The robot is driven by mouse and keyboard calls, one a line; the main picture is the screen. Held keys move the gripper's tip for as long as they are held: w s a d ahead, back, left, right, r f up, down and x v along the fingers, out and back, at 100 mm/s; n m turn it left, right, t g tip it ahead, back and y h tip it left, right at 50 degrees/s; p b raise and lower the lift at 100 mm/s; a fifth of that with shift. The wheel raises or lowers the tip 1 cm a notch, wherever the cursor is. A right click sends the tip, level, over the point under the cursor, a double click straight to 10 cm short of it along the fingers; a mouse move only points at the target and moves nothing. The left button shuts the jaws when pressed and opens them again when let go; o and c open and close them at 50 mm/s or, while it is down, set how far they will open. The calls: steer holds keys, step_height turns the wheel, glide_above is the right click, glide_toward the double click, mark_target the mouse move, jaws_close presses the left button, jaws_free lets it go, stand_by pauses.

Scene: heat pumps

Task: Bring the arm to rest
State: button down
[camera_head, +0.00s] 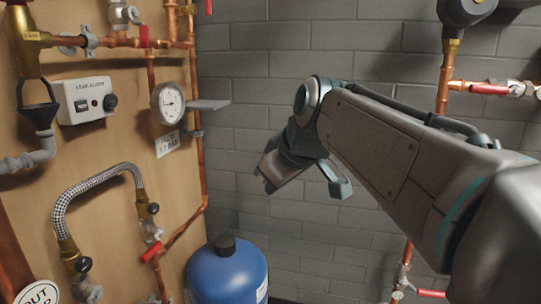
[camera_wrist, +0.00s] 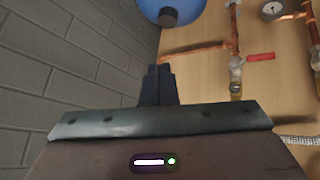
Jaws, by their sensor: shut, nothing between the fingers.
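My arm (camera_head: 395,150) reaches in from the right in the head view, bent downward at its wrist. My gripper (camera_head: 268,181) hangs in the air in front of the grey brick wall, above and to the right of the blue tank. In the wrist view my gripper (camera_wrist: 160,72) has its two dark fingers together, with nothing seen between them. It appears apart from the pipes and the tank.
A wooden panel (camera_head: 110,150) at left carries copper pipes, a pressure gauge (camera_head: 168,103), a leak alarm box (camera_head: 87,100) and a braided hose (camera_head: 92,185). The blue tank (camera_head: 228,277) stands below. Another copper pipe (camera_head: 443,78) with valves runs at right, behind my arm.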

steer(key=s+d+f+m+g+h+p, duration=0.3)
steer(key=s+d+f+m+p, duration=0.3)
steer(key=s+d+f, duration=0.8)
step_height(320, 180, down, 3)
steer(key=s+m, duration=0.2)
steer(key=m, duration=0.1)
steer(key=shift+s+m+g+h, duration=0.25)
steer(key=shift+m+g+h, duration=0.15)
steer(key=shift+a+r, duration=0.1)
steer(key=shift+r, duration=0.05)
